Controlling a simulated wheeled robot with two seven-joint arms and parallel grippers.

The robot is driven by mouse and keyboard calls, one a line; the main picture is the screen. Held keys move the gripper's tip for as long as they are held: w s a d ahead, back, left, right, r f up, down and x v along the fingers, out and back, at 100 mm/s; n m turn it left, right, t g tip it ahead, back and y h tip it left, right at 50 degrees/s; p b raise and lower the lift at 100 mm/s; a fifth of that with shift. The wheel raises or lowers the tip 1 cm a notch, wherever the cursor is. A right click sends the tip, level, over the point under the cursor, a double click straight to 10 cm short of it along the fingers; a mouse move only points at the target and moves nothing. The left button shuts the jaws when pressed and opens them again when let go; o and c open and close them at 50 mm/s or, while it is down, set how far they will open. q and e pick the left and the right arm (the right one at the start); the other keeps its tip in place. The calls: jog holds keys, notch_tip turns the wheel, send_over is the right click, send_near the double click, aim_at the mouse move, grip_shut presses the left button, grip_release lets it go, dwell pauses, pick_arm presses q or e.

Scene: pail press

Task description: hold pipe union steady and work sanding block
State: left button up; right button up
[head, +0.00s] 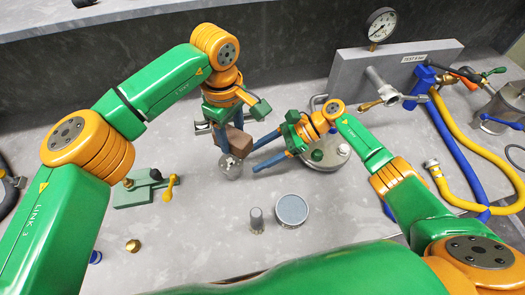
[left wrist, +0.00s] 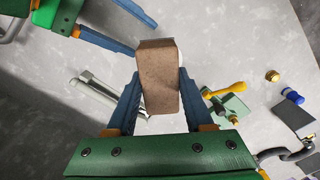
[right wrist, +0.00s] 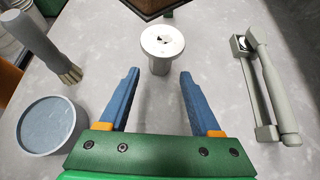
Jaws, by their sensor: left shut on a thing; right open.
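My left gripper (left wrist: 160,86) is shut on a brown sanding block (left wrist: 158,65). In the head view the block (head: 239,141) hangs below that gripper, over the metal pipe union (head: 231,168). In the right wrist view the pale, flanged union (right wrist: 161,62) stands upright on the bench, and the block's dark underside (right wrist: 150,5) shows at the top edge. I cannot tell whether block and union touch. My right gripper (right wrist: 158,75) is open and empty, low over the bench. Its blue fingers point at the union, which lies just beyond the fingertips.
A brush (head: 257,220) and a round grey-blue tin (head: 292,209) stand in front. A grey metal tool (right wrist: 262,90) lies beside the union. A green vise (head: 146,190) is at left. A lidded pot (head: 330,152), gauge (head: 380,25) and hoses (head: 477,150) are at right.

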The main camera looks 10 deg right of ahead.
aim_at(240, 173)
jog(key=x, duration=0.7)
jog(key=shift+w, duration=0.1)
grip_shut()
dwell(0.3)
dwell(0.8)
jog(key=shift+o, duration=1.2)
grip_release()
grip_shut()
